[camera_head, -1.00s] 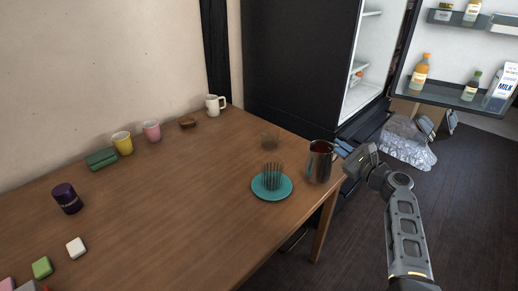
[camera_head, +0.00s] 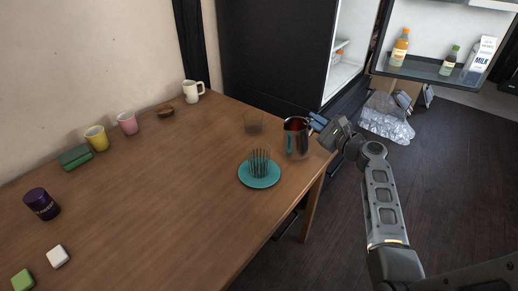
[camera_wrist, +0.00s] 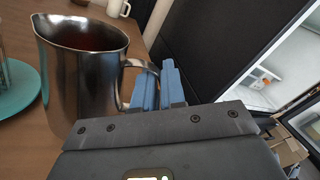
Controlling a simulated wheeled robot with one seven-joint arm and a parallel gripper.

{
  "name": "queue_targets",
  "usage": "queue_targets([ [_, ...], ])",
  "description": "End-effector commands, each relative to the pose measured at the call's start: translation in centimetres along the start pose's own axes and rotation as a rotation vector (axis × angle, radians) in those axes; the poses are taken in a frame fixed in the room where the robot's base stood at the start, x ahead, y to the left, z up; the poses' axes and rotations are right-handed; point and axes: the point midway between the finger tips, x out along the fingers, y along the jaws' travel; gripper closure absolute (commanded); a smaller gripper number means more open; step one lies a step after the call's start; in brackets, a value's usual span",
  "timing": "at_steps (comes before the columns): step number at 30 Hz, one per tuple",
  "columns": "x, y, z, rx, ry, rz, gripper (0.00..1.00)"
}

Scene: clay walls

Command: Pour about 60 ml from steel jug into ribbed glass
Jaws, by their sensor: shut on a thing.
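The steel jug (camera_head: 297,140) is upright at the right edge of the wooden table, with reddish-brown liquid inside. It also shows in the wrist view (camera_wrist: 85,75), where its spout points left. My gripper (camera_head: 317,124) is shut on the jug's handle; its blue fingers also show in the wrist view (camera_wrist: 158,88). I cannot tell whether the jug's base touches the table. The ribbed glass (camera_head: 260,163) stands upright on a teal plate (camera_head: 259,181), to the left of the jug and apart from it. It looks empty.
The open fridge (camera_head: 345,55) is at the back right. The table's middle is clear.

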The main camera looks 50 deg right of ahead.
Motion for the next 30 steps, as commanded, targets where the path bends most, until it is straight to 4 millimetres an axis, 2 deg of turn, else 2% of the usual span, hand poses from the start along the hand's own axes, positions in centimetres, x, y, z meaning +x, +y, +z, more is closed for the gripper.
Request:
queue_targets([
  [17, 0.2, 1.3, 5.1, -0.374, 0.014, 0.009, 1.00],
  [24, 0.3, 0.8, 9.4, -0.529, 0.019, 0.013, 1.00],
  [30, 0.4, 1.2, 10.7, -0.660, 0.026, 0.017, 1.00],
])
